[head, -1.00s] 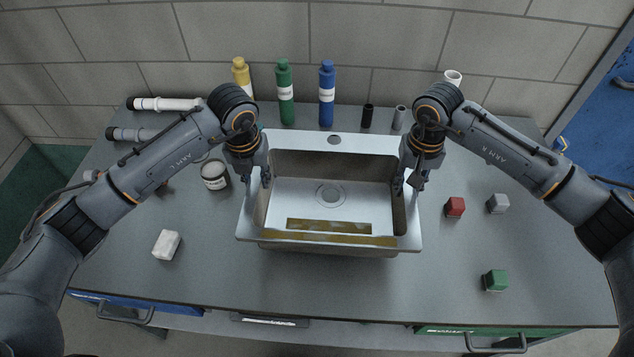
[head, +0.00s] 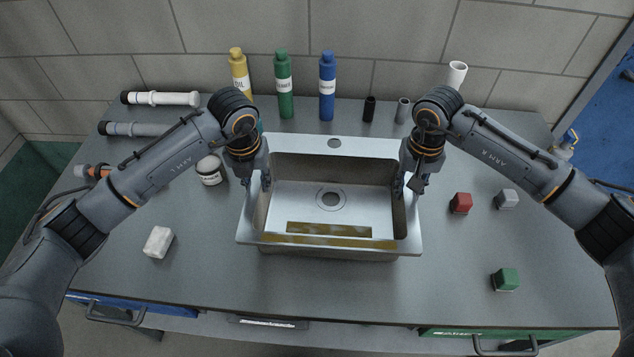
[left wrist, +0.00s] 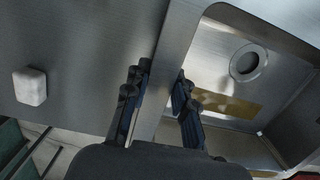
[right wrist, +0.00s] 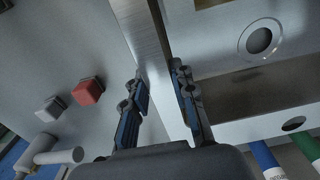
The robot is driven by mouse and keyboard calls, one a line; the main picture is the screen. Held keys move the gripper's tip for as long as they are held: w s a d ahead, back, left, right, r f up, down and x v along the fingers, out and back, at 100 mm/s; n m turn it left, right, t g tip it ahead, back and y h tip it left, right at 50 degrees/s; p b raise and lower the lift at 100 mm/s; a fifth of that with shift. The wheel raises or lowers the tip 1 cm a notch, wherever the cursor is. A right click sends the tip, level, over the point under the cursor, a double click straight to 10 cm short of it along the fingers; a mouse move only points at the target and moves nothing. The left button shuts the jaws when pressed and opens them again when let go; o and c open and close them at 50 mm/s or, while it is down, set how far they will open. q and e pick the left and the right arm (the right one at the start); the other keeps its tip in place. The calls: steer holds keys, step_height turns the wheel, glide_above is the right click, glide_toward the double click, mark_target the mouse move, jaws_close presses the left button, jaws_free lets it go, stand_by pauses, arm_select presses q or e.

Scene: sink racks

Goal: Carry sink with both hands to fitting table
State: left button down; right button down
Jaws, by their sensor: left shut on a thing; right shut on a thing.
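The steel sink (head: 330,143) is level in the middle of the head view, with a round drain and brownish-yellow strips at its near side. My left gripper (head: 257,181) is shut on the sink's left rim, and my right gripper (head: 407,186) is shut on its right rim. In the left wrist view the rim (left wrist: 176,60) runs between the fingers. In the right wrist view the rim (right wrist: 150,45) also runs between the fingers. The sink is over the grey table (head: 330,290); its underside is hidden, and I cannot tell whether it touches.
Yellow (head: 239,75), green (head: 284,85) and blue (head: 327,88) bottles stand behind the sink. A jar (head: 210,170) and white block (head: 158,242) are left. Red (head: 461,203), grey (head: 507,198) and green (head: 506,279) blocks are right. The table front is clear.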

arm_select(q)
steer(key=shift+a+f, duration=0.15)
steer(key=shift+f, duration=0.2)
arm_select(e)
steer(key=shift+d+f, duration=0.15)
steer(key=shift+f, duration=0.2)
arm_select(q)
steer(key=c, duration=1.5)
jaws_free()
steer(key=shift+f+b, duration=0.15)
steer(key=shift+b, duration=0.2)
steer(key=shift+c, duration=0.2)
arm_select(e)
steer(key=c, duration=1.5)
jaws_free()
steer(key=shift+f, duration=0.2)
steer(key=shift+c, duration=0.2)
arm_select(q)
steer(key=o, duration=0.4)
steer(key=shift+s, duration=0.1)
arm_select(e)
steer(key=o, duration=0.4)
steer(key=shift+r, duration=0.15)
arm_select(q)
steer(key=shift+o, duration=0.2)
arm_select(e)
steer(key=shift+o, duration=0.2)
steer(key=shift+s, duration=0.1)
arm_select(q)
steer(key=shift+r, duration=0.2)
